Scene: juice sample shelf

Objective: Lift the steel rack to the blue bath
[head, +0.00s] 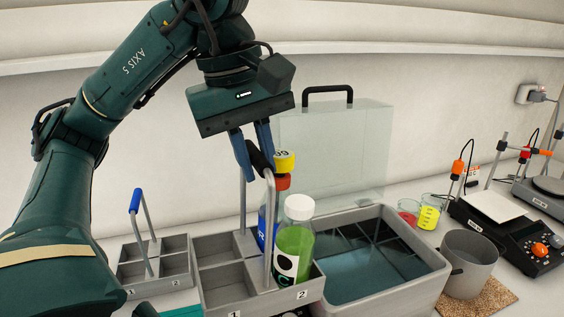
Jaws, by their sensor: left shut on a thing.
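The grey rack (228,291) has square compartments marked 1 and 2 and a tall metal handle with a black grip. My left gripper (255,160) is above it, pointing down, its blue fingers shut on the black grip. A green bottle with a white cap (294,242) stands in the rack's right part. Behind it is a blue bottle with an orange-red cap (283,183), partly hidden; a yellow cap (284,162) shows above. The grey bath (430,268) with dark bluish liquid is right of the rack. I cannot tell whether the rack is off the table. My right gripper is not in view.
A smaller grey rack with a blue-gripped handle (136,200) stands left. A clear panel with a black handle (327,92) stands behind the bath. Right of the bath are a grey pot (468,262) on a cork mat, small beakers (428,216) and a black stirrer device (508,232).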

